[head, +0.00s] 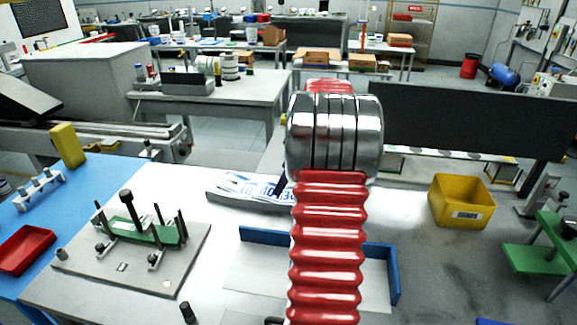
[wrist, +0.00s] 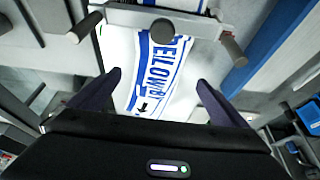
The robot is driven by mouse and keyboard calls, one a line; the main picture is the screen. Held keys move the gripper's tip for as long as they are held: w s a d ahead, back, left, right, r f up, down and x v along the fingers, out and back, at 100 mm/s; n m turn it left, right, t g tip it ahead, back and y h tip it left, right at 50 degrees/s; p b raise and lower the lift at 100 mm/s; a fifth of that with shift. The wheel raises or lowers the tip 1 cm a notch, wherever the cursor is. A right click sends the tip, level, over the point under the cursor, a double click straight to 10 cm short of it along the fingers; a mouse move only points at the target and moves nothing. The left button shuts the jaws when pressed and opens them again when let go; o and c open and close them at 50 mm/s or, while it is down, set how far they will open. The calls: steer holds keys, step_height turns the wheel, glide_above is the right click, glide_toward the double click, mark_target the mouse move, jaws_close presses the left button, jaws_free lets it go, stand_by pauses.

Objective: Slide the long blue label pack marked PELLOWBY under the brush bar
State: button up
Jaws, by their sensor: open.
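The long PELLOWBY label pack (wrist: 160,70) is white with blue stripes and blue lettering. In the wrist view it lies lengthwise between my fingers, its near end close to my palm. My gripper (wrist: 159,79) is open, with a finger on either side of the pack and gaps between. A grey crossbar (wrist: 130,18) with round knobs, perhaps the brush bar, spans the pack at the top of that view; the pack shows on both sides of it. In the head view, printed blue and white labels (head: 245,186) show left of my arm, which hides the rest.
In the head view, a blue-edged corner guide (head: 265,237) stands on the bench in front. A fixture plate (head: 185,262) with upright pins is at left, a yellow bin (head: 462,202) at right. A blue rail (wrist: 268,45) runs right of the pack in the wrist view.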

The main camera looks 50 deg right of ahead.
mark_target(263, 192)
steer(key=x, duration=0.8)
steer(key=shift+c, duration=0.2)
steer(key=c, duration=1.7)
steer(key=shift+w+a, duration=0.4)
steer(key=shift+w, duration=0.4)
steer(key=shift+w+a, duration=0.35)
steer(key=shift+w, duration=0.45)
steer(key=shift+c, duration=0.2)
steer(key=o, duration=1.8)
